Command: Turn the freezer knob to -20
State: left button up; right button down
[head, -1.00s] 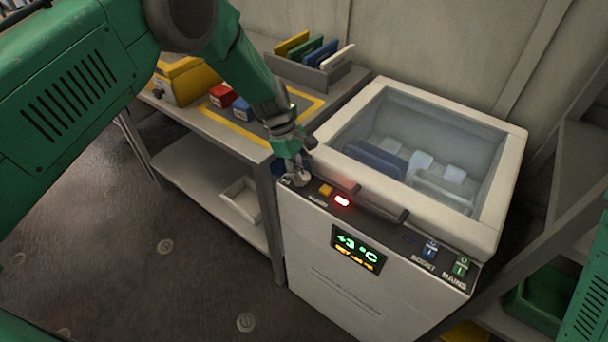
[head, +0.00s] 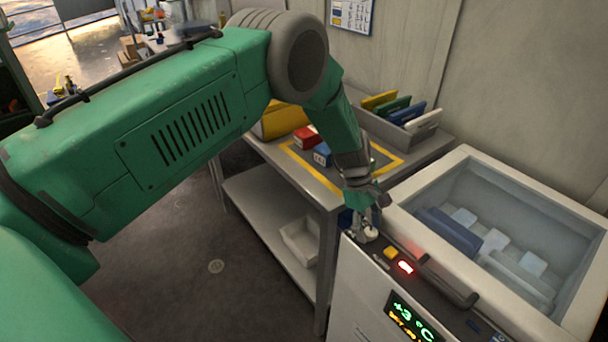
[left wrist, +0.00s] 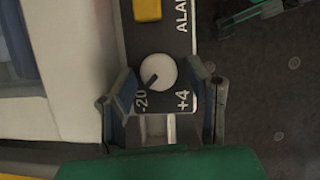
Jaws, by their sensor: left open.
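The freezer knob (left wrist: 158,73) is a pale round dial on the dark control strip in the left wrist view. Its dark pointer slants down and left, toward the "-20" mark (left wrist: 141,102); the "+4" mark (left wrist: 183,100) is at lower right. My left gripper (left wrist: 163,88) is open, its fingers on either side of the knob; contact cannot be told. In the head view my left gripper (head: 364,214) is at the knob (head: 370,233) on the freezer's (head: 362,296) near-left corner. The display (head: 410,318) reads +3 °C; its amber line is unclear. My right gripper is out of view.
A yellow button (head: 390,253) and a lit red lamp (head: 405,267) are beside the knob. The freezer's lid handle (head: 450,284) stands out nearby. A metal table (head: 321,192) with boxes and a rack (head: 397,128) stands close on the left.

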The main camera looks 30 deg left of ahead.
pick_arm(q)
jog(key=shift+w+r, duration=0.1)
jog(key=shift+w, duration=0.1)
jog(key=shift+p, duration=0.3)
jog(key=n+t+p, duration=0.1)
jog(key=n+p, duration=0.2)
jog(key=n, duration=0.1)
jog(key=n+t+p, duration=0.1)
jog(key=n+p, duration=0.1)
jog(key=n, duration=0.1)
jog(key=shift+s+d+r+t+p, duration=0.1)
jog(key=shift+s+d+t+p, duration=0.15)
jog(key=shift+t+p, duration=0.1)
jog(key=shift+n+t+p, duration=0.25)
jog(key=shift+n+p, duration=0.1)
jog(key=shift+n, duration=0.35)
jog(key=shift+n+y, duration=0.3)
jog(key=shift+n, duration=0.3)
jog(key=shift+f+n+t, duration=0.25)
jog(key=shift+n+t, duration=0.05)
jog(key=shift+n, duration=0.3)
jog(key=n+b, duration=0.2)
jog(key=b, duration=0.2)
jog(key=n+t+y+b, duration=0.1)
jog(key=n+b, duration=0.1)
jog(key=b, duration=0.2)
jog(key=shift+f+y+b, duration=0.2)
jog(key=shift+y+b, duration=0.1)
jog(key=shift+r, duration=0.15)
